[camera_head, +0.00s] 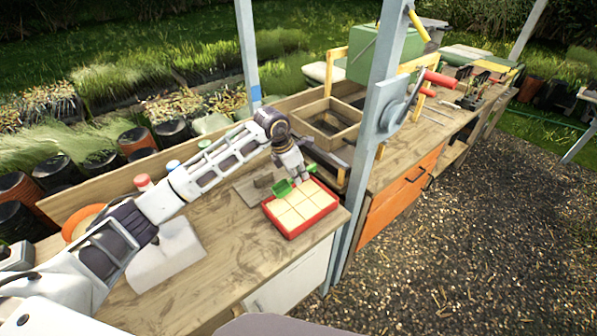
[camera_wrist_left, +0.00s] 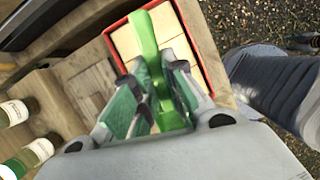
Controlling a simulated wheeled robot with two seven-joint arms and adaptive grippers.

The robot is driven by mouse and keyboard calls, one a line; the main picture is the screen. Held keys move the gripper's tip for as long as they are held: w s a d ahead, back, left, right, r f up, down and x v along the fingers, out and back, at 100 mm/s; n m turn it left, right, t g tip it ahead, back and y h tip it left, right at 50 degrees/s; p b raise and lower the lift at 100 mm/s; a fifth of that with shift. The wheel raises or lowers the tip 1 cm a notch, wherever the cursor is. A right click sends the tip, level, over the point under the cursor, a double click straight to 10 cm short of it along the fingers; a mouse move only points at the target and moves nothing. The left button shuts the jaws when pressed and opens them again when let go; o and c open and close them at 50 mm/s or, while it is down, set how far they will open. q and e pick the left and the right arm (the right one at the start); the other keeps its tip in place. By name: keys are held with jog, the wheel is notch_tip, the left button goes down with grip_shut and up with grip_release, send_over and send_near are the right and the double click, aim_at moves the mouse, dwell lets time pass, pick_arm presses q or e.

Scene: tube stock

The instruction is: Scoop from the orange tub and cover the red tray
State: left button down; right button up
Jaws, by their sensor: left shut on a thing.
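The red tray (camera_head: 298,231) lies on the wooden bench, and its cells show a level pale tan surface. Its red rim also shows in the left wrist view (camera_wrist_left: 114,49). My left gripper (camera_head: 299,176) is over the tray's far edge, shut on a green scoop (camera_head: 283,188). In the left wrist view the scoop (camera_wrist_left: 147,38) runs out from between the fingers over the tray. I cannot tell whether the scoop holds anything. The orange tub (camera_head: 72,229) stands at the left of the bench, partly hidden behind my left arm. My right gripper is not in view.
An empty wooden box (camera_head: 326,123) stands behind the tray. A grey post (camera_head: 372,150) rises close to the tray's right. A white block-like item (camera_head: 165,262) lies on the bench near my left arm. Bottles with red (camera_head: 143,181) and blue lids stand behind that arm.

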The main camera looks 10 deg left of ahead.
pick_arm(q)
jog(key=shift+r+g+y+p, duration=0.3)
jog(key=shift+r+y+p, duration=0.15)
jog(key=shift+p, duration=0.3)
jog(key=shift+r+g+y+p, duration=0.25)
jog(key=shift+g+y+p, duration=0.1)
jog(key=shift+g, duration=0.05)
jog(key=shift+f, duration=0.1)
